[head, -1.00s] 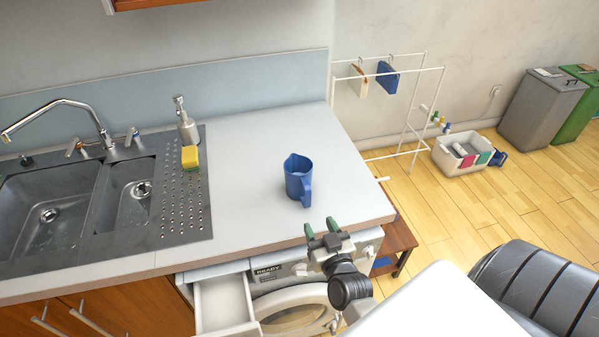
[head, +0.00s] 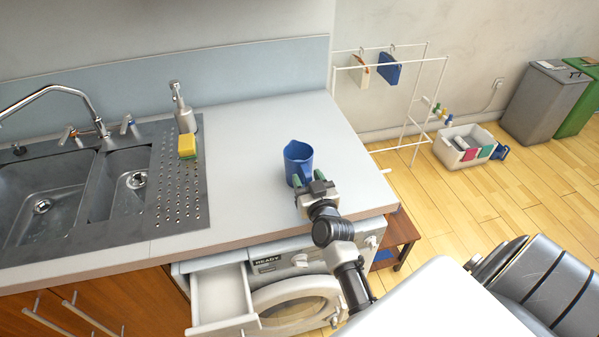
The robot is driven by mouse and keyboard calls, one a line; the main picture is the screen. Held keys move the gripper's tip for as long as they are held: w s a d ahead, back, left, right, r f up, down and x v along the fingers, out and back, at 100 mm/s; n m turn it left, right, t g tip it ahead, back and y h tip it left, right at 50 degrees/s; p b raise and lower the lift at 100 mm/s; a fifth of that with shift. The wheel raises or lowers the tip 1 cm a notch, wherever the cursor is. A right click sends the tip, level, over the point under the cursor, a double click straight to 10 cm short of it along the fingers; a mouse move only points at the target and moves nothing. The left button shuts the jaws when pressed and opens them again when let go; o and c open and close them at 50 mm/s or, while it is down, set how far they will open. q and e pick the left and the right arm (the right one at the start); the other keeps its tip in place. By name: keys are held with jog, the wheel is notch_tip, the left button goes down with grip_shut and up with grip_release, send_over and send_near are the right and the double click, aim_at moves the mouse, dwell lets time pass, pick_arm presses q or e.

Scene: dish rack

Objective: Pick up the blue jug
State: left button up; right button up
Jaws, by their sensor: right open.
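The blue jug (head: 297,160) stands upright on the grey-white countertop, right of the sink. My right gripper (head: 308,180) is at the near side of the jug, over the counter, with its green-tipped fingers pointing at the jug. It is open, and the fingers partly cover the jug's lower near side and handle. Whether the fingers touch the jug or lie on either side of its handle cannot be told. My left gripper is not in view.
A double sink (head: 75,190) with a tap fills the counter's left. A yellow sponge (head: 187,146) and a soap dispenser (head: 182,108) stand by it. The counter around the jug is clear.

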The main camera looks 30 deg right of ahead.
jog(key=shift+s, duration=0.15)
jog(key=shift+c, duration=0.5)
jog(key=shift+r, duration=0.1)
grip_shut()
